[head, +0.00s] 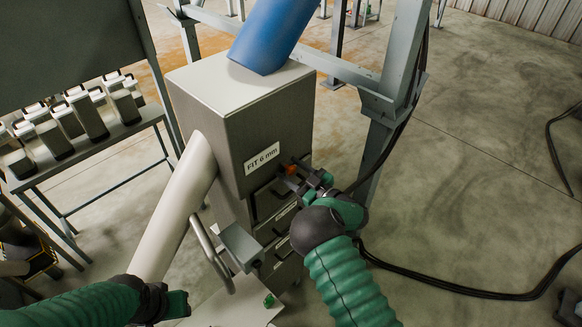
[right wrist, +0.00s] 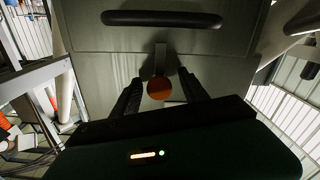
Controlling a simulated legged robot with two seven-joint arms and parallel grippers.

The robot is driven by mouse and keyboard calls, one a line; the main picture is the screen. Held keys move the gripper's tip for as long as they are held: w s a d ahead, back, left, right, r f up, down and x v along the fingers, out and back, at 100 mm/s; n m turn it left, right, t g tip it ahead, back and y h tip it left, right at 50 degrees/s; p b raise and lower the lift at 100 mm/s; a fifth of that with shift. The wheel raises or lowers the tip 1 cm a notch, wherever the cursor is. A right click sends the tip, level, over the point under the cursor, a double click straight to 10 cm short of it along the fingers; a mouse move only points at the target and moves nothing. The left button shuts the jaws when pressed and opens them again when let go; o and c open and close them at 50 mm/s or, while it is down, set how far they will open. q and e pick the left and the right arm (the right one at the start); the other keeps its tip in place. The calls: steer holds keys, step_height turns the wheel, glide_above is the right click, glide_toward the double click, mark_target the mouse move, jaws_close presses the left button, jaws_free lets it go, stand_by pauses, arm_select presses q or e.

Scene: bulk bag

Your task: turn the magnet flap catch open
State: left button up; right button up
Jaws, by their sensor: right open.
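The magnet flap catch shows as an orange round knob (head: 292,169) on the right face of the grey box. In the right wrist view the orange knob (right wrist: 160,90) hangs at the lower end of a short grey bar (right wrist: 160,62). My right gripper (head: 301,180) is at this face, close to the knob. In the right wrist view its two dark fingers are apart, one on each side of the knob; I cannot tell whether they touch it. My left gripper (head: 170,304) is low at the left, away from the catch; its jaws are not clear.
The grey box (head: 240,105) carries a label "FIT 6 mm", with dark drawers (head: 270,200) below. A blue pipe (head: 268,35) enters its top and a pale pipe (head: 178,205) slants left. A steel frame post (head: 395,80) and black cables stand close at the right.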

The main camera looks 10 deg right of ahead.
steer(key=shift+a, duration=0.15)
steer(key=shift+d, duration=0.3)
steer(key=c, duration=0.9)
jaws_close()
steer(key=shift+a, duration=0.1)
